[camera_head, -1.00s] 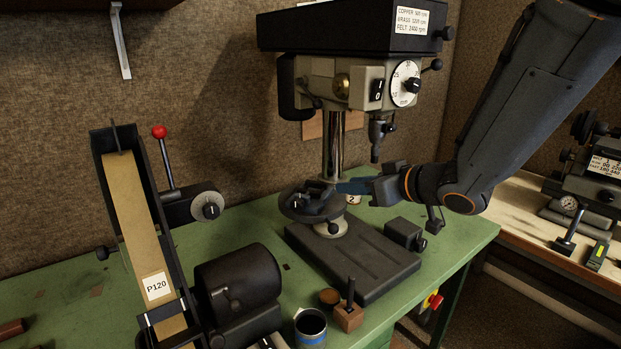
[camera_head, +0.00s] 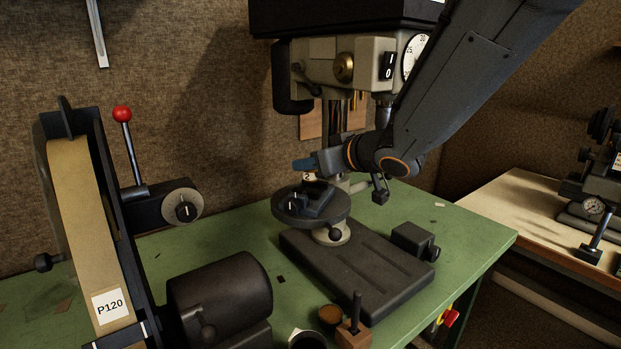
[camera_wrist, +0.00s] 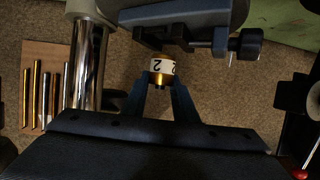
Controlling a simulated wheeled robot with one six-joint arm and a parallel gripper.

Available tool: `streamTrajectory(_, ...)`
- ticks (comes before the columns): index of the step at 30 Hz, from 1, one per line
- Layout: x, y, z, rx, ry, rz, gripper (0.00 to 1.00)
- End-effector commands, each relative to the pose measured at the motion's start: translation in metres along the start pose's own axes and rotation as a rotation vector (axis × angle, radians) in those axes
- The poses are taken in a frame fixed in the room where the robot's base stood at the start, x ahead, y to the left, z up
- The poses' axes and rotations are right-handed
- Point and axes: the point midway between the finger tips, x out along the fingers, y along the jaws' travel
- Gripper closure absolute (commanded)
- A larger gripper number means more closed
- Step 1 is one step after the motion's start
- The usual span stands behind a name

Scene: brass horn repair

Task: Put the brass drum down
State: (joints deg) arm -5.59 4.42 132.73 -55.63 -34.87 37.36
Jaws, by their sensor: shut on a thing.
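The brass drum (camera_wrist: 161,66) is a small gold cylinder with a white band marked 2. My gripper (camera_wrist: 158,92) is shut on it, a blue finger on each side. In the head view my gripper (camera_head: 304,164) is over the drill press's round table (camera_head: 286,209), and only a bit of the drum's white label (camera_head: 308,176) shows below the fingers. The drum is just above or at the small dark vise (camera_head: 318,200) on that table. I cannot tell whether it touches.
The drill press base (camera_head: 350,270) stands on the green bench (camera_head: 475,228). A belt sander (camera_head: 85,210) with a red-knobbed lever (camera_head: 122,114) is at left. The press column (camera_wrist: 86,65) is close beside my gripper.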

Motion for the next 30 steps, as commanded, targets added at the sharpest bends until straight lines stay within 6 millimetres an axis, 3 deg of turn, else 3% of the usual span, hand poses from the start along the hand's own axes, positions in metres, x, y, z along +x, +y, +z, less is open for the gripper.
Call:
streamTrajectory(8, 0.011, 0.002, 0.025, 0.001, 0.001, 0.003, 1.00)
streamTrajectory(22, 0.011, 0.003, 0.029, 0.002, 0.000, 0.004, 1.00)
streamTrajectory(23, 0.011, 0.003, 0.030, 0.002, -0.001, 0.004, 0.72)
streamTrajectory(24, 0.011, 0.003, 0.029, 0.002, -0.001, 0.004, 0.66)
streamTrajectory(26, 0.011, 0.003, 0.029, 0.002, -0.001, 0.004, 0.56)
streamTrajectory(30, 0.011, 0.003, 0.029, 0.002, -0.001, 0.004, 0.55)
